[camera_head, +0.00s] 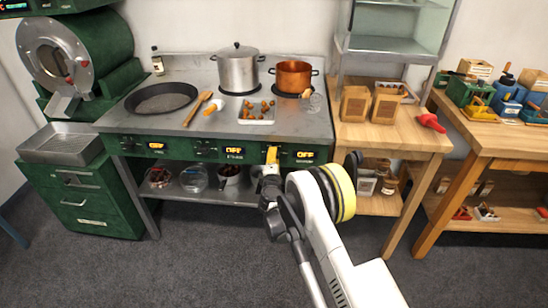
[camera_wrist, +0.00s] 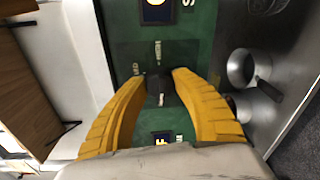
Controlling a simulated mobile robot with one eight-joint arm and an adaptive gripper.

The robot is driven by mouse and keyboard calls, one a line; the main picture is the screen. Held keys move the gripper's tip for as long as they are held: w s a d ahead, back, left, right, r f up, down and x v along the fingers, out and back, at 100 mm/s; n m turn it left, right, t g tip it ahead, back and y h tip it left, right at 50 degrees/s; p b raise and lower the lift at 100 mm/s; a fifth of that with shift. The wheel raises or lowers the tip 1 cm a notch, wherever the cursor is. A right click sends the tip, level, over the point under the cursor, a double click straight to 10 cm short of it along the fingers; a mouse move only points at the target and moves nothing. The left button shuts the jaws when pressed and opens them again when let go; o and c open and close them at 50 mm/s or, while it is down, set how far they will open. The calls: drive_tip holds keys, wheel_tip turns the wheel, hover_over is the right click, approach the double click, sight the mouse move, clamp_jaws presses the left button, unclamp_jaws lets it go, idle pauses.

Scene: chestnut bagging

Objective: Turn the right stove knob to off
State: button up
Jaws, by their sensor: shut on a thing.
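The stove (camera_head: 190,145) has a green front panel with dark knobs and lit displays. The right display (camera_head: 304,154) appears to read OFF, and so does the middle display (camera_head: 234,151). My gripper (camera_head: 271,155) is at the panel just left of the right display. In the wrist view my gripper's yellow fingers (camera_wrist: 159,75) close around the right stove knob (camera_wrist: 158,86), one on each side. The knob is dark with a lighter pointer mark. In the head view the fingers hide this knob.
A black pan (camera_head: 161,97), a steel pot (camera_head: 238,70) and a copper pot (camera_head: 294,76) stand on the stove top. A wooden table (camera_head: 400,128) stands right of the stove. The floor in front is clear.

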drive_tip(key=shift+r+n, duration=0.1)
drive_tip(key=shift+n, duration=0.2)
drive_tip(key=o, duration=1.2)
drive_tip(key=s, duration=0.7)
drive_tip(key=shift+s+d+r, duration=0.1)
drive_tip(key=shift+s+r, duration=0.1)
drive_tip(key=shift+r, duration=0.1)
